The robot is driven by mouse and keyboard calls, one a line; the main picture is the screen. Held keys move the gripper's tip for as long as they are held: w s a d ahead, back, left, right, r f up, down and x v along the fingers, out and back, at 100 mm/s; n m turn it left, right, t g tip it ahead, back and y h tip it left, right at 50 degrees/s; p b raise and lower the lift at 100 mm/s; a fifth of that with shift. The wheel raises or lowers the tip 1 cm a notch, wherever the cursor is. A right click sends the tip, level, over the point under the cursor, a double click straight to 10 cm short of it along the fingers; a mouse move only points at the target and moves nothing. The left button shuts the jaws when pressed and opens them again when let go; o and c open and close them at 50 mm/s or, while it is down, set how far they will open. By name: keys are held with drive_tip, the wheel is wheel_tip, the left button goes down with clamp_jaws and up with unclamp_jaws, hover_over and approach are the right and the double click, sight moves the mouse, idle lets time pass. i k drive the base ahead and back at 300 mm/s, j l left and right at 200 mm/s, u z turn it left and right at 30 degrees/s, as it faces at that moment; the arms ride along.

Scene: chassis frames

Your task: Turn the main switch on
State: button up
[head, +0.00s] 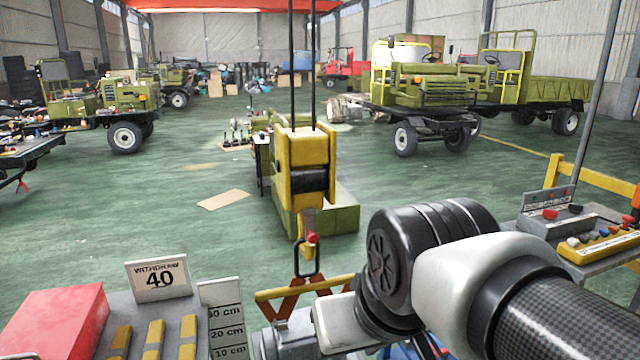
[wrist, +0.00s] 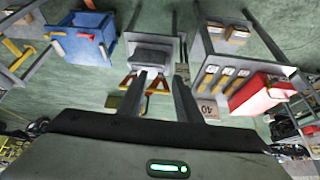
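No part in either view is clearly marked as the main switch. In the head view, a grey bench at the right edge carries a small dark control box with a red knob (head: 550,214) and a dark knob (head: 575,208), in front of a small lettered plate (head: 547,199). I cannot read the plate or tell the knobs' settings. My gripper (wrist: 162,77) shows in the wrist view with its two fingers apart and nothing held between them. It points toward a grey block (wrist: 154,54) on a stand. In the head view my arm hides much of the lower right.
A grey bench at lower left carries a red box (head: 60,322), yellow bars (head: 153,339) and a "WITHDRAW 40" sign (head: 159,278). A yellow hoist block with a hook (head: 307,165) hangs ahead. A blue bin (wrist: 80,42) shows in the wrist view. Green floor (head: 420,180) is open beyond.

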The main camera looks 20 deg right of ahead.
sight(548, 214)
drive_tip(key=z, duration=1.8)
drive_tip(key=i+l+u, duration=0.1)
drive_tip(key=u, duration=0.75)
drive_tip(key=i+l+u, duration=0.2)
drive_tip(key=l, duration=0.15)
drive_tip(key=i+l+u, duration=0.25)
drive_tip(key=l+u, duration=0.2)
drive_tip(key=l, duration=0.25)
drive_tip(key=i+l+u, duration=0.15)
drive_tip(key=l, duration=0.4)
drive_tip(key=l+u, duration=0.15)
drive_tip(key=l, duration=0.4)
drive_tip(key=i+l, duration=0.1)
drive_tip(key=l, duration=0.6)
drive_tip(key=i+l, duration=0.15)
drive_tip(key=l, duration=0.5)
drive_tip(key=i+l, duration=0.1)
drive_tip(key=l, duration=0.6)
drive_tip(key=i+l+u, duration=0.1)
drive_tip(key=l, duration=0.6)
